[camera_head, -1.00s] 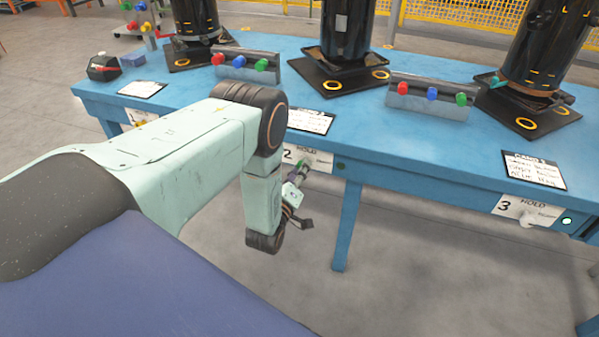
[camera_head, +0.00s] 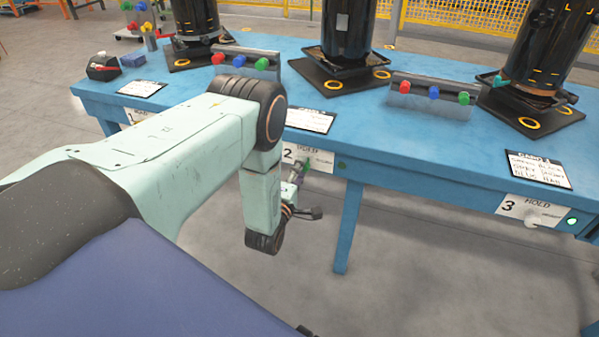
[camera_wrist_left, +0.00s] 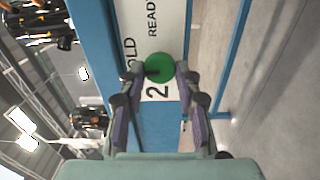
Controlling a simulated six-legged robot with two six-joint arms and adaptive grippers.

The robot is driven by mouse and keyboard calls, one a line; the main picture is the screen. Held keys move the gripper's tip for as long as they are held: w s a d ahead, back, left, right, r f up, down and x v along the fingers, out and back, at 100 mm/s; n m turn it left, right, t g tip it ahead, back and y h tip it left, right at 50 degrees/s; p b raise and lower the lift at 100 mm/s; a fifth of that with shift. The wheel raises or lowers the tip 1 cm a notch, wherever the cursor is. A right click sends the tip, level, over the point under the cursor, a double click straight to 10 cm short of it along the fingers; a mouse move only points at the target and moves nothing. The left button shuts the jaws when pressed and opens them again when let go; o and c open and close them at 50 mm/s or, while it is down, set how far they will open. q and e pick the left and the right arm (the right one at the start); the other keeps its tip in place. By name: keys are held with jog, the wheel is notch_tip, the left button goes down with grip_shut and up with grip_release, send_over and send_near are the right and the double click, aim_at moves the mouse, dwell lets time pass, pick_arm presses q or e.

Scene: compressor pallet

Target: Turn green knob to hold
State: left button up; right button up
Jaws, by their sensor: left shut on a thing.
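The green knob (camera_wrist_left: 159,67) sits on station 2's white label plate (camera_wrist_left: 169,25), marked HOLD and READY, in the left wrist view. A dark mark shows on the knob's left side, toward the HOLD lettering. My left gripper (camera_wrist_left: 164,76) is shut on the knob, one finger on each side. In the head view my left gripper (camera_head: 300,180) reaches the front edge of the table (camera_head: 400,160) at plate 2 (camera_head: 312,158); my arm partly hides the knob there. My right gripper does not show.
Plate 3 with a pale knob (camera_head: 532,222) is at the right. Black cylinders on dark bases (camera_head: 345,78) and strips of red, blue and green knobs (camera_head: 431,98) stand on the table. A blue leg (camera_head: 347,225) is right of my gripper. Floor in front is clear.

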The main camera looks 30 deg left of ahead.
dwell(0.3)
pick_arm(q)
jog(key=o, duration=1.1)
jog(key=shift+s, duration=0.1)
jog(key=v, duration=1.1)
jog(key=shift+s, duration=0.4)
